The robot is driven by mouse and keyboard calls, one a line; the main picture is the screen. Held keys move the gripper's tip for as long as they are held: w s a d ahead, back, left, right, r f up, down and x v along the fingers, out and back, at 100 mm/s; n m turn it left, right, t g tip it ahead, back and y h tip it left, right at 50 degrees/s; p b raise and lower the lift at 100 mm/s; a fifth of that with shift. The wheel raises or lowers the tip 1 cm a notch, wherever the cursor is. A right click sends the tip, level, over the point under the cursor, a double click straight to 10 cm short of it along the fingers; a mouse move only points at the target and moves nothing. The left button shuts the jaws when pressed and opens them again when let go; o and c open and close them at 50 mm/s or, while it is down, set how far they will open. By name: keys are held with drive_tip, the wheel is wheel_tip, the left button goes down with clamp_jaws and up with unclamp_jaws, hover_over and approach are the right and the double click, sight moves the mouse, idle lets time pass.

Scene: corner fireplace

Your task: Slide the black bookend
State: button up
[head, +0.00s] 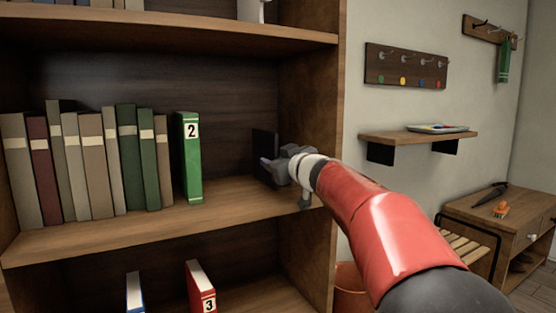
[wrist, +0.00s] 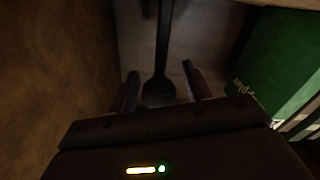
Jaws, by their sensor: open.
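The black bookend (head: 263,147) stands upright on the middle shelf, near the right side wall of the bookcase. My gripper (head: 275,168) is at its front right in the head view and hides part of it. In the wrist view, a dark narrow upright shape, which looks like the bookend (wrist: 164,45), shows between and beyond the fingers. My gripper (wrist: 161,86) is open, one finger on each side of this shape. I cannot tell whether either finger touches it.
The green book marked 2 (head: 190,157) stands left of the bookend with bare shelf between. It also shows in the wrist view (wrist: 280,60). A row of several books (head: 90,165) stands farther left. The bookcase's side wall (head: 310,110) is close on the right.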

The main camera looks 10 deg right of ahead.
drive_tip(key=shift+c, duration=0.2)
clamp_jaws()
drive_tip(key=s+a, duration=0.1)
drive_tip(key=a, duration=0.3)
drive_tip(key=s+a, duration=0.1)
drive_tip(key=a, duration=0.3)
drive_tip(key=s+a, duration=0.1)
drive_tip(key=a, duration=0.3)
drive_tip(key=shift+s, duration=0.25)
drive_tip(key=shift+o, duration=0.2)
unclamp_jaws()
drive_tip(key=v, duration=0.6)
drive_tip(key=shift+s+r, duration=0.1)
drive_tip(key=shift+s, duration=0.2)
drive_tip(key=shift+s+d, duration=0.2)
drive_tip(key=shift+s, duration=0.35)
